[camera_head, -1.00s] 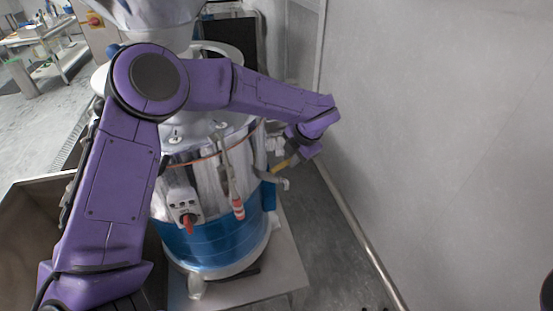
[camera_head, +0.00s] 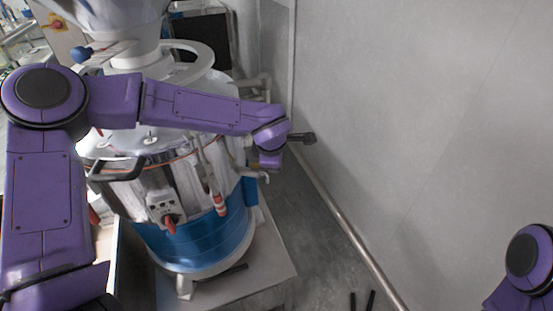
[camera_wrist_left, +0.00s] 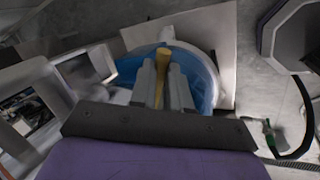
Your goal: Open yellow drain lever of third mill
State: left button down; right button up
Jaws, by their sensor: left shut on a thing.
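The mill (camera_head: 205,245) is a round metal drum with a blue lower band. The yellow lever (camera_wrist_left: 162,66) shows in the left wrist view between the two grey fingers of my left gripper (camera_wrist_left: 163,80), which is shut on it. In the head view my left arm reaches across the drum to its right side. There the wrist hides the yellow lever and the fingers; a pale spout (camera_head: 256,176) shows just below.
Two red-handled fittings, an upper one (camera_head: 220,203) and a lower one (camera_head: 170,224), are on the drum's front. A grey wall (camera_head: 420,120) with a pipe (camera_head: 345,232) along its foot stands to the right. Bare floor (camera_head: 300,225) lies between mill and wall.

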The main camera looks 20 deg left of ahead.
pick_arm(q)
jog(key=shift+s+a+r+m, duration=0.15)
jog(key=shift+s+m, duration=0.15)
jog(key=shift+m, duration=0.3)
jog(key=shift+h, duration=0.3)
jog(key=c, duration=1.3)
grip_release()
jog(key=shift+c, duration=0.2)
jog(key=shift+o, duration=1.2)
jog(key=shift+s+a, duration=0.15)
jog(key=shift+a, duration=0.1)
jog(key=b+v, duration=0.2)
jog(key=v, duration=0.8)
jog(key=shift+s+a+r, duration=0.2)
jog(key=shift+s+r, duration=0.05)
jog(key=shift+s, duration=0.15)
pick_arm(e)
notch_tip(320, 180, down, 2)
jog(key=shift+s+a+f, duration=0.1)
jog(key=shift+a+f, duration=0.05)
pick_arm(q)
jog(key=shift+a, duration=0.1)
